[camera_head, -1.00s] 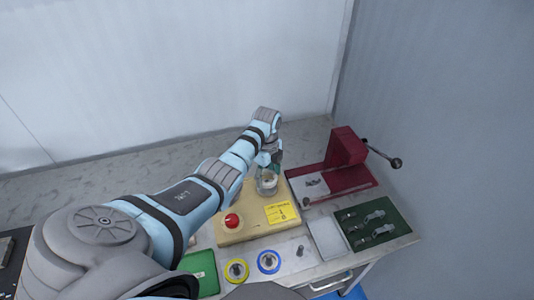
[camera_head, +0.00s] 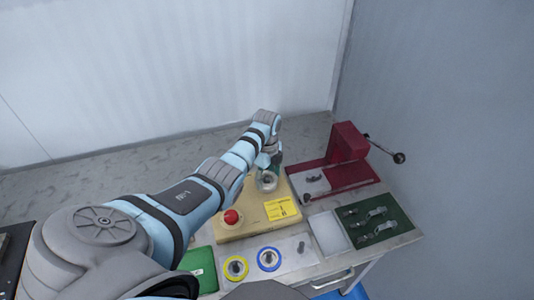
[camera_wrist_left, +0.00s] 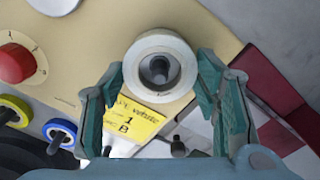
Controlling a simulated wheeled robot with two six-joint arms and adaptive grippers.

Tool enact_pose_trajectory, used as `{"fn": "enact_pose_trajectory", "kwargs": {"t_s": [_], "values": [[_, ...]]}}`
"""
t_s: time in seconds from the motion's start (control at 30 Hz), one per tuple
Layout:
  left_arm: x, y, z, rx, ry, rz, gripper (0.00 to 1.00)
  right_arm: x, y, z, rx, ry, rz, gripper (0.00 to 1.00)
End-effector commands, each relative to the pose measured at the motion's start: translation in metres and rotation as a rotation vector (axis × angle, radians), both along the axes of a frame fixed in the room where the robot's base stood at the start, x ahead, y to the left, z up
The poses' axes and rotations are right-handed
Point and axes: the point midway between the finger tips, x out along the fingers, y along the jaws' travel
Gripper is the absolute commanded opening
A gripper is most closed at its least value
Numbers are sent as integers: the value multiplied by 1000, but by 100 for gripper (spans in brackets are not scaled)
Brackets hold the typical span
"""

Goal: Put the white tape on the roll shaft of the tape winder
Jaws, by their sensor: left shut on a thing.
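The white tape (camera_wrist_left: 139,54) is a white ring between the fingertips of my left gripper (camera_wrist_left: 160,66) in the left wrist view. The gripper is shut on it. The dark end of the roll shaft (camera_wrist_left: 159,69) shows inside the tape's hole, so the tape appears to be around or directly over it; its exact height is unclear. The tape winder (camera_head: 244,226) is a cream base with a red button (camera_head: 232,217) and a yellow label (camera_head: 282,209). In the head view the left gripper (camera_head: 267,178) is over its back right part. My right gripper is not in view.
A blue-rimmed roll (camera_head: 269,260) and a yellow-rimmed roll (camera_head: 236,268) sit at the front. A green tray (camera_head: 200,264), a pale tray (camera_head: 329,234) and a dark green board (camera_head: 380,222) are nearby. A red device (camera_head: 348,145) with a lever stands back right.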

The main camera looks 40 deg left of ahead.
Motion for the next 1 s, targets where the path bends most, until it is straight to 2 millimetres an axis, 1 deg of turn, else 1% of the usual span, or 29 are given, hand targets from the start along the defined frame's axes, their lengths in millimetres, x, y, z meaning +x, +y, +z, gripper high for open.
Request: {"fn": "enact_pose_trajectory", "kwargs": {"t_s": [0.1,0.13,0.27,0.57,0.67,0.77,0.9,1.0], "values": [[0,0,-4,0,0,0,25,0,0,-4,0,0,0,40],[0,0,-4,0,0,0,58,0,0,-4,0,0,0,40],[0,0,-3,0,0,0,79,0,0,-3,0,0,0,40],[0,0,-3,0,1,0,80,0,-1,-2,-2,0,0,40],[0,0,3,0,0,0,80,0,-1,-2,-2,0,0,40],[1,1,22,1,-4,0,80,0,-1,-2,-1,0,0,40],[0,0,62,2,-5,-1,80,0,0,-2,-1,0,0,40],[0,0,89,1,-3,0,80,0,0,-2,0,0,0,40]]}}
